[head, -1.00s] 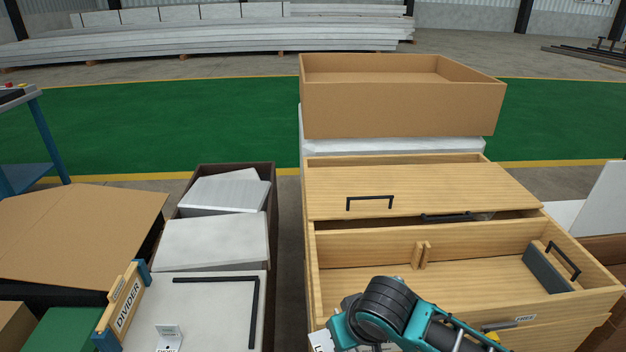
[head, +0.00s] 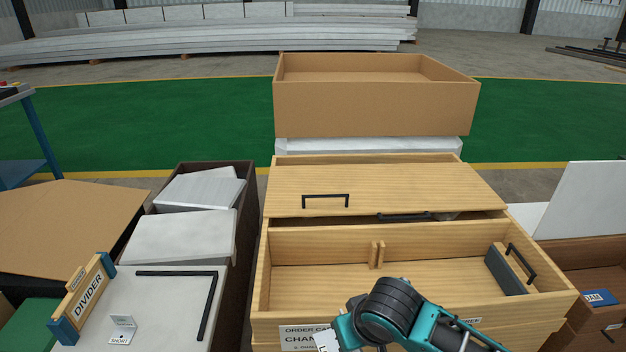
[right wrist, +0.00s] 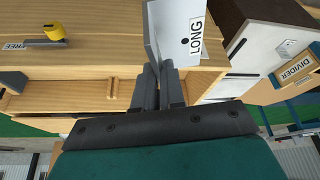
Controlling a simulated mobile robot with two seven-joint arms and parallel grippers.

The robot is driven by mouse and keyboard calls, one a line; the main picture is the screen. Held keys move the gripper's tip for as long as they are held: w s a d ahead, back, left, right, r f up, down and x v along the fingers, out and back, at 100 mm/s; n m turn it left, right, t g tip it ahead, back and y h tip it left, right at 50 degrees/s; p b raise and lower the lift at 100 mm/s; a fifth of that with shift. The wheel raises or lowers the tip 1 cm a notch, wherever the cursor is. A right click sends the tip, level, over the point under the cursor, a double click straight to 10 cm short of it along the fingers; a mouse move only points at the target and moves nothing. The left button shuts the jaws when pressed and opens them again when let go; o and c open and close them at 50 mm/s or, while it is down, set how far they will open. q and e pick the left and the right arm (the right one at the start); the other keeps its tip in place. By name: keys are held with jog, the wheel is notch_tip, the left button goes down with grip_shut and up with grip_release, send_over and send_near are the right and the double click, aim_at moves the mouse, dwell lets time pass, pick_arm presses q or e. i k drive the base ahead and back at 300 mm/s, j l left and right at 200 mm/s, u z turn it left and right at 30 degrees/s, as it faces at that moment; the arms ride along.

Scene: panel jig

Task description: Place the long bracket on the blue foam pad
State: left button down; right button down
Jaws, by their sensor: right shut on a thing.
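The long bracket (right wrist: 178,30) is a pale angled plate labelled LONG, in the right wrist view. My right gripper (right wrist: 160,78) is shut on its lower edge and holds it up in front of the wooden drawer unit. In the head view my right arm reaches in at the bottom; its fingers are hidden, and a bit of the white bracket (head: 326,341) shows at its left. A small bracket labelled SHORT (head: 122,327) stands on the pale board at left. I cannot make out a blue foam pad. My left gripper is out of view.
The wooden drawer unit (head: 262,285) has an open top drawer with a grey block (head: 505,270) inside. A cardboard tray (head: 375,108) sits behind it. A divider block (head: 84,300) stands at left. A brown box (head: 570,262) with a blue label (head: 600,297) is at right.

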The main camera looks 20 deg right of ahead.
aim_at(597, 297)
jog(key=k+l, duration=0.1)
jog(key=l, duration=0.4)
jog(key=k+l, duration=0.1)
jog(key=l, duration=0.4)
jog(key=k+l, duration=0.1)
jog(key=l, duration=0.4)
jog(key=k+l, duration=0.1)
jog(key=l, duration=0.4)
jog(key=k+l, duration=0.1)
jog(key=l, duration=0.95)
jog(key=k+l, duration=0.1)
jog(key=l, duration=0.65)
jog(key=i+l, duration=0.15)
jog(key=l, duration=0.2)
jog(key=i+l, duration=0.1)
jog(key=l, duration=0.25)
jog(key=i+l, duration=0.15)
jog(key=l, duration=0.2)
